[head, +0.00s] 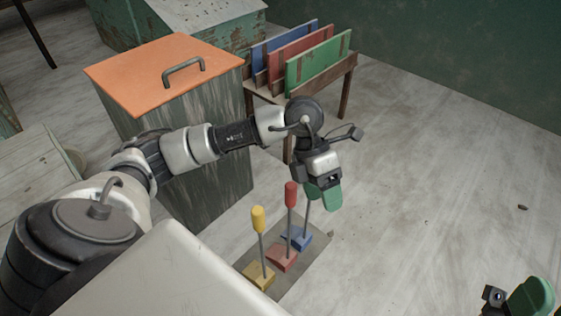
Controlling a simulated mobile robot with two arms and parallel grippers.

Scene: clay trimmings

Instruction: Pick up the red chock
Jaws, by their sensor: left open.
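The red chock (281,260) sits on a dark grey mat (293,287) on the floor, with a thin upright rod topped by a red grip. It stands between the yellow chock (259,275) and the blue chock (299,238), which have similar rods. My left gripper (322,194) has green fingertips and is open. In the picture it is just right of the red grip and overlaps the top of the blue chock's rod, hiding its grip. I cannot tell whether it touches either. My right gripper (522,300) is partly cut off at the lower right corner; its opening is unclear.
A tall grey bin (208,185) with an orange lid stands behind my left arm. A low wooden rack (330,75) holds blue, red and green boards. A worn green chest (120,28) is at the back. The floor on the right is mostly clear.

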